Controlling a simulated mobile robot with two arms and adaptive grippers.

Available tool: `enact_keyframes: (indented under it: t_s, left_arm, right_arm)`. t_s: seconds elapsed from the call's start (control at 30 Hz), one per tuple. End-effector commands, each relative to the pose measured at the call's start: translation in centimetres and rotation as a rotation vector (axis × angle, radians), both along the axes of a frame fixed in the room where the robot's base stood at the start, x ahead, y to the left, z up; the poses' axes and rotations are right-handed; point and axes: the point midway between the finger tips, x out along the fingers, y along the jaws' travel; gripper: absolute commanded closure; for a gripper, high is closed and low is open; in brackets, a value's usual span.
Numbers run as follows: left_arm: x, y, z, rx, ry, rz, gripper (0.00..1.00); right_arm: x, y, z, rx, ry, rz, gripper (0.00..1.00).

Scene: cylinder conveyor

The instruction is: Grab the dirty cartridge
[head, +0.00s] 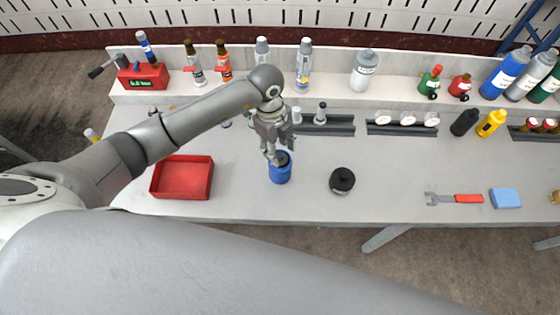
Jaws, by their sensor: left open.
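A short blue cylinder (280,175) with a dark top stands upright on the workbench, near the front edge. It may be the cartridge, but I see no dirt at this size. My left gripper (278,158) is open and points down at the cylinder's top. Its fingers overlap the dark top in the picture, and I cannot tell whether they touch it or are around it. A black round jar-like object (342,181) stands to the right, apart from the gripper. My right gripper is not in view.
A red tray (182,196) lies left of the blue cylinder. A wrench (455,199) and a blue sponge-like block (505,198) lie at right. Bottles, including a grey one (364,72), line the back shelf. The white bench (390,180) is clear between the black object and wrench.

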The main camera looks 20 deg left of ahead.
Motion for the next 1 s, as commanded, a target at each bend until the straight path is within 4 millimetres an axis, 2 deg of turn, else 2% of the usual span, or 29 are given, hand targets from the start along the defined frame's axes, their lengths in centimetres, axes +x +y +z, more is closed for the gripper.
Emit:
enact_keyframes:
  t_s: [0.17, 0.4, 0.77, 1.0]
  left_arm:
    - [-0.1, -0.3, -1.7, -0.001, 0.000, 0.000, 0.54]
    - [-0.1, -0.3, -1.9, 0.000, 0.000, -0.001, 0.54]
    - [-0.2, -0.2, -2.0, 0.001, 0.002, 0.000, 0.99]
    - [-0.3, -0.2, -2.2, 0.002, 0.004, -0.001, 1.00]
  right_arm:
    - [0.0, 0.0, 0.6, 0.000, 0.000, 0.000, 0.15]
    - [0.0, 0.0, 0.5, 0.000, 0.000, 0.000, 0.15]
    - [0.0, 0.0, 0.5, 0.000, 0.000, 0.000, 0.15]
    - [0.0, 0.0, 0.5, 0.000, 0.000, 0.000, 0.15]
